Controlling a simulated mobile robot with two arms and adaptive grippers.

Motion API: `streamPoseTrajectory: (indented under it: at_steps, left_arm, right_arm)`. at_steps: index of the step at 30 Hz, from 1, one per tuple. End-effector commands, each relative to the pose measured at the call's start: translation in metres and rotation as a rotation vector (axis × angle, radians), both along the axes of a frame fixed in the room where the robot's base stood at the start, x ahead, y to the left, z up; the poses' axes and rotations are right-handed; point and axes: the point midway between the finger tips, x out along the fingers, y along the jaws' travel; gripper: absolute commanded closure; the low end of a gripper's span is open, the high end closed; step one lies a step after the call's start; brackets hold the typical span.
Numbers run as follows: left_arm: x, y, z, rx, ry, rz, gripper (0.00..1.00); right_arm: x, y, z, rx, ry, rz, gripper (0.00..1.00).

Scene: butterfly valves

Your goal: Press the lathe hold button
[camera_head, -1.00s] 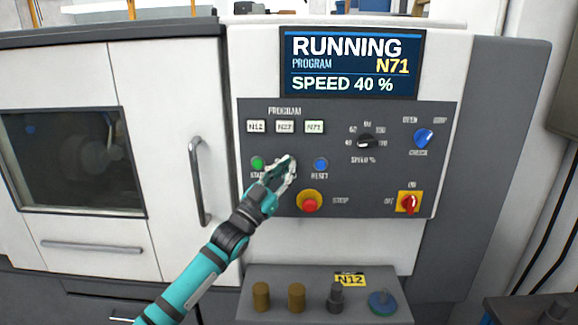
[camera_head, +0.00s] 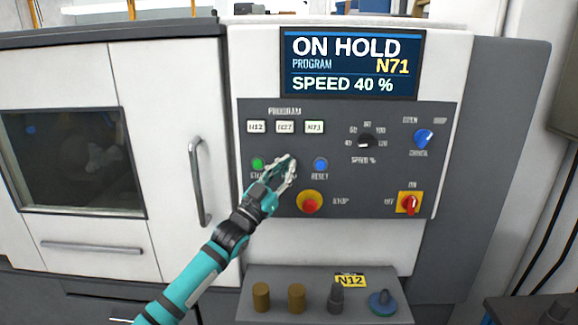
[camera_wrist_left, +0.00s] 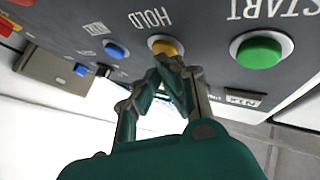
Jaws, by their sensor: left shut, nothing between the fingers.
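The yellow hold button (camera_wrist_left: 164,46) shows in the left wrist view, between the green start button (camera_wrist_left: 259,51) and a blue button (camera_wrist_left: 115,50). My left gripper (camera_wrist_left: 168,62) is shut and empty, its fingertips at the lower edge of the hold button, seemingly touching it. In the head view my left gripper (camera_head: 290,163) covers the hold button, between the green start button (camera_head: 258,164) and the blue reset button (camera_head: 320,165). The screen (camera_head: 348,62) reads ON HOLD, program N71, speed 40 %. My right gripper is not in view.
The red stop button (camera_head: 309,203) sits just below and right of my gripper. The red switch (camera_head: 409,203) and blue knob (camera_head: 424,138) are farther right. A door handle (camera_head: 199,181) stands out on the left. A shelf (camera_head: 250,275) with several parts lies below the panel.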

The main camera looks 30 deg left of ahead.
Motion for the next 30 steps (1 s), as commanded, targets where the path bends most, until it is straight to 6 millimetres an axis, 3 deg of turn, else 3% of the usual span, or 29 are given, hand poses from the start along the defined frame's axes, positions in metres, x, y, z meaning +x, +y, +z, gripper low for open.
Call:
streamPoseTrajectory:
  at_steps: [20,30]
  left_arm:
    - [-0.015,-0.01,-0.001,0.0,0.001,0.0,1.0]
    - [-0.042,-0.027,0.0,-0.003,0.003,-0.002,1.0]
  right_arm:
    - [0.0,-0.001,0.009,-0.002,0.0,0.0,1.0]
    - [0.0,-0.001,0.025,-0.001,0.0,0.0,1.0]
